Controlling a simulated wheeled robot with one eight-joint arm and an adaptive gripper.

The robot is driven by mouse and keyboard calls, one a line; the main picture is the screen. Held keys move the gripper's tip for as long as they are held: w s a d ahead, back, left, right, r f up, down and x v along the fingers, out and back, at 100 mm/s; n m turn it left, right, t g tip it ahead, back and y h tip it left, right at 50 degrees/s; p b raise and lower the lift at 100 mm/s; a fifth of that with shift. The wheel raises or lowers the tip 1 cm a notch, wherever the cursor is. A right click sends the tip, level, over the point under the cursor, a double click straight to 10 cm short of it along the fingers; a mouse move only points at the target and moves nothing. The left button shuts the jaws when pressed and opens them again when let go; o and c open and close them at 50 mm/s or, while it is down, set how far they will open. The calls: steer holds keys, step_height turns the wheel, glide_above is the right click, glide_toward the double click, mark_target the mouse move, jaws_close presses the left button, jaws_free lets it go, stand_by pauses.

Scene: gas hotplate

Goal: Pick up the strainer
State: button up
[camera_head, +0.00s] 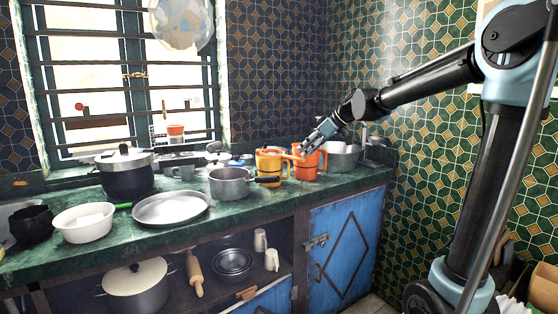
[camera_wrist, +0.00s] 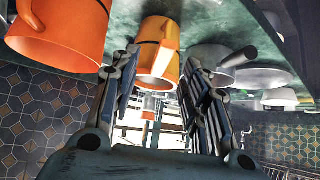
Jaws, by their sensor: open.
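I cannot identify the strainer for certain. A white bowl-shaped vessel (camera_head: 84,223) with a green handle (camera_head: 123,206) beside its right rim stands at the counter's left; it may be the strainer. The vessel also shows, small, at the right of the wrist view (camera_wrist: 280,98). A round, pale, see-through thing (camera_head: 181,22) hangs before the window. My gripper (camera_head: 307,146) is far right of the white vessel, near two orange mugs. In the wrist view its fingers (camera_wrist: 160,65) are spread, with an orange mug (camera_wrist: 158,52) visible between them. I see nothing held.
The orange mugs (camera_head: 270,166) (camera_head: 307,164) stand close to my gripper. A grey saucepan (camera_head: 229,182), a shallow round pan (camera_head: 171,208) and a lidded dark pot (camera_head: 125,172) crowd the green counter (camera_head: 210,228). Window bars rise behind; a tiled wall is at right.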

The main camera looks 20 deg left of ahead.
mark_target(298, 158)
steer(key=shift+x, duration=3.2)
steer(key=shift+s+d+f, duration=0.1)
jaws_close()
